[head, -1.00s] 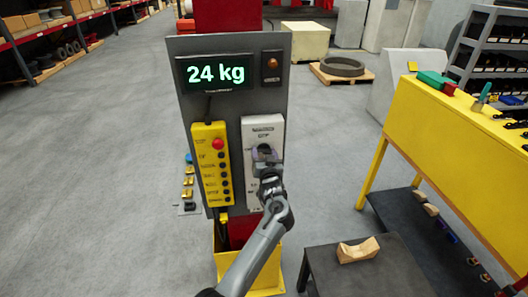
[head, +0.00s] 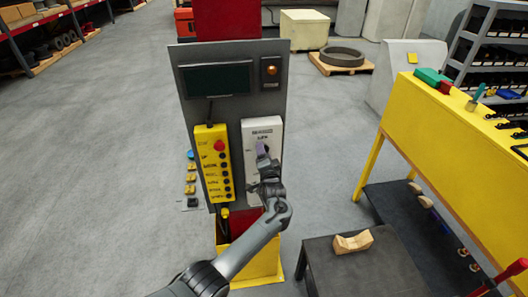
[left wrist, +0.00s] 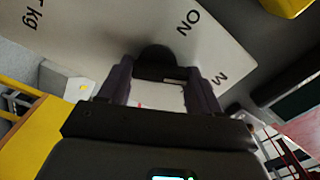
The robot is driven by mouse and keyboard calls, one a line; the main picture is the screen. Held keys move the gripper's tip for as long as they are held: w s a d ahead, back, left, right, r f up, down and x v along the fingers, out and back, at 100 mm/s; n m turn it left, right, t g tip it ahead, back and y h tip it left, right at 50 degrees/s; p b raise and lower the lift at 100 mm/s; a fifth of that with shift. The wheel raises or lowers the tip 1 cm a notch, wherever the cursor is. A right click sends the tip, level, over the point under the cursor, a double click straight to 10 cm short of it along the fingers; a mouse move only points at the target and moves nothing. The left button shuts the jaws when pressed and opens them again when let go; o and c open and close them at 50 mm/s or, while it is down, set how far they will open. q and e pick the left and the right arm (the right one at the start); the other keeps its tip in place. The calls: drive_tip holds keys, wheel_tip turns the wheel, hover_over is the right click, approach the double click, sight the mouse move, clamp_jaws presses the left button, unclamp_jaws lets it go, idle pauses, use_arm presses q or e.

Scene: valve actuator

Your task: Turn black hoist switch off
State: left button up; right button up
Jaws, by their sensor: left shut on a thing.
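The black hoist switch (left wrist: 155,60) is a dark knob on a white plate (left wrist: 100,25). In the left wrist view it sits between the two fingers of my left gripper (left wrist: 158,82), which is shut on it. The word ON shows on the plate beside the knob. In the head view, the white switch box (head: 249,135) is on the right half of a grey panel (head: 228,105). My left gripper (head: 262,152) is at its front and hides the knob. The display (head: 217,78) above is dark. My right gripper is not in view.
A yellow button pendant (head: 211,165) with a red button hangs left of the switch box. An orange lamp (head: 271,71) is at the panel's top right. A dark table (head: 385,275) with a wooden block (head: 353,243) and a yellow bench (head: 440,125) stand to the right.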

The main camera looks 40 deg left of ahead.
use_arm(q)
drive_tip(key=m+p, duration=0.1)
drive_tip(key=m, duration=0.2)
drive_tip(key=shift+m, duration=0.5)
drive_tip(key=o, duration=1.1)
drive_tip(key=shift+c, duration=0.2)
drive_tip(key=shift+d, duration=0.15)
drive_tip(key=v, duration=1)
drive_tip(key=shift+s+d, duration=0.2)
drive_tip(key=shift+s, duration=0.05)
